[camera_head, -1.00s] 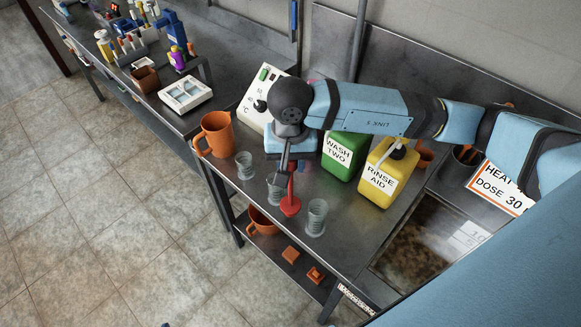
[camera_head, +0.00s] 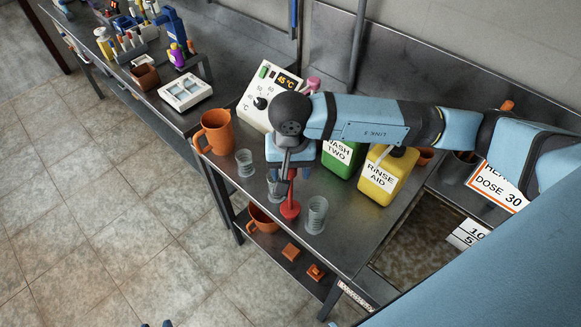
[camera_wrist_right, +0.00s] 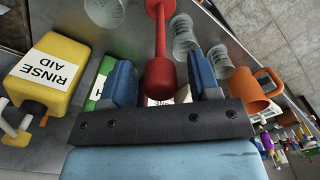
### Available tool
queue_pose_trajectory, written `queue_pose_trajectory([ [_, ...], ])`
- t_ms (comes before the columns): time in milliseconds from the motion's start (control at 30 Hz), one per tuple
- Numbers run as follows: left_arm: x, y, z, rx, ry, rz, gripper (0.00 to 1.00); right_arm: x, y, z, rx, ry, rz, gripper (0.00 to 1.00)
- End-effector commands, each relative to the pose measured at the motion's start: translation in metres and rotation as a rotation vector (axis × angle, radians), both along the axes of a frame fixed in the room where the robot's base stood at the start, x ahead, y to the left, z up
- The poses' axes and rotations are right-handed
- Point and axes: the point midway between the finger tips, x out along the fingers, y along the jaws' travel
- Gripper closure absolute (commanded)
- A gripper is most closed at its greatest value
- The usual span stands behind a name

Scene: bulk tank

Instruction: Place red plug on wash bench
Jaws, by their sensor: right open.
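The red plug (camera_head: 290,208) stands upright on the metal wash bench (camera_head: 345,236), with its wide foot on the bench top among clear glasses. My right gripper (camera_head: 284,181) is above the bench at the plug's upper part. In the right wrist view the red plug (camera_wrist_right: 160,76) has its round knob between the two blue fingers of my right gripper (camera_wrist_right: 163,82), with a gap on each side. The gripper is open and holds nothing. My left gripper is not clearly in view.
Several ribbed glasses (camera_head: 317,215) stand close around the plug. An orange mug (camera_head: 214,132) and a control box (camera_head: 268,98) are at left. A green jug (camera_head: 343,155) and a yellow rinse aid jug (camera_head: 387,174) stand behind at right. The bench's front right is clear.

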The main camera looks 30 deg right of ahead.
Motion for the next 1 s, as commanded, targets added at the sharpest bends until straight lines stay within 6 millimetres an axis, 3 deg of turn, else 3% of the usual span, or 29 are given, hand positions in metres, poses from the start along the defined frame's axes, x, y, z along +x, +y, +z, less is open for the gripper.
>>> queue_pose_trajectory([
  [167,0.000,0.001,0.003,0.001,-0.003,0.001,0.57,0.001,0.000,0.008,0.001,-0.003,0.001,0.44],
  [500,0.000,0.000,-0.017,-0.002,0.004,-0.002,0.57,0.001,0.000,0.079,0.001,-0.007,0.002,0.44],
  [700,0.000,-0.003,-0.022,-0.004,0.003,-0.008,0.57,0.001,0.000,0.111,0.000,-0.002,0.001,0.44],
  [1000,0.001,-0.003,-0.023,-0.003,0.001,-0.006,0.57,0.000,0.000,0.124,0.000,0.000,0.000,0.44],
])
